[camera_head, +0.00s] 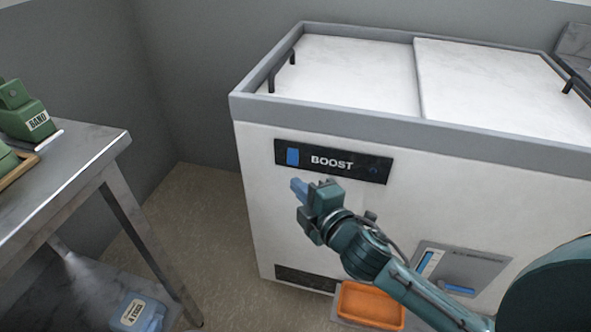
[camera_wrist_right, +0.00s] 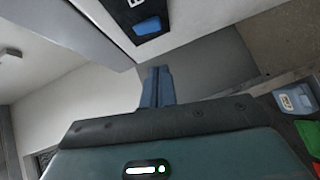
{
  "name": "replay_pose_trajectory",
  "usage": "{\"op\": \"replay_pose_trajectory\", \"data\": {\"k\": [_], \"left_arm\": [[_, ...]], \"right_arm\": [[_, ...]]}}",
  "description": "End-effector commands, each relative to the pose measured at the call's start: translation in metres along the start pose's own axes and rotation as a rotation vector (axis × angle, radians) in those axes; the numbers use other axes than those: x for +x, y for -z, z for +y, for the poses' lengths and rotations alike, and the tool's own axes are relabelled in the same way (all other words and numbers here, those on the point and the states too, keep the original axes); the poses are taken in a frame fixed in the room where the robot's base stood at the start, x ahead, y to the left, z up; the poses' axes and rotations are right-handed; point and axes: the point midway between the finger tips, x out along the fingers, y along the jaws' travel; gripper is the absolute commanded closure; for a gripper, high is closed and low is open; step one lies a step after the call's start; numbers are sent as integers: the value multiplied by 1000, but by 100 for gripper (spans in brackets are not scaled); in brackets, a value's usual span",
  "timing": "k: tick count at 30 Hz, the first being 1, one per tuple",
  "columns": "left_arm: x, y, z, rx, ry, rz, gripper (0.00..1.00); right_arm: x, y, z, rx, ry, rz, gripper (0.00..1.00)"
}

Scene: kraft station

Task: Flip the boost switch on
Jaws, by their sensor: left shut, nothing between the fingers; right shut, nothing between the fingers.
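The boost panel (camera_head: 375,168) is a dark strip with the word BOOST on the front of a white chest freezer (camera_head: 420,200). Its blue switch (camera_head: 293,157) is at the left end of the strip; it also shows at the top of the right wrist view (camera_wrist_right: 147,26). I cannot tell whether the switch is on. My right gripper (camera_head: 298,187) reaches in from the lower right, with its blue fingers shut and empty, just below the switch in the picture. The fingers look apart from the switch in the right wrist view (camera_wrist_right: 157,76). My left gripper is not in view.
A metal table (camera_head: 85,150) with green tools (camera_head: 25,115) stands at the left. A blue container (camera_head: 138,314) is on its lower shelf. An orange bin (camera_head: 370,305) is low at the freezer's front. A grey panel with a blue handle (camera_head: 460,288) is at the lower right.

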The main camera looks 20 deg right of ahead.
Motion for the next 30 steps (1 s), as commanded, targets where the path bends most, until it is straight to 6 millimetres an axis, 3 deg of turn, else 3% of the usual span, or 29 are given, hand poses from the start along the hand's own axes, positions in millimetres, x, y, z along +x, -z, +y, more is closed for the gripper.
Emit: {"op": "replay_pose_trajectory", "data": {"k": [6,12,26,30], "left_arm": [[3,-8,1,12,-5,-8,100],[8,-10,3,27,-13,-8,100],[8,-12,5,30,-19,-14,100],[11,-20,5,39,-19,-16,100]], "right_arm": [[47,0,0,-1,-3,0,100],[64,-22,-1,-3,0,0,100],[70,-28,0,0,0,0,100],[72,-31,-5,-20,-21,0,100]]}}
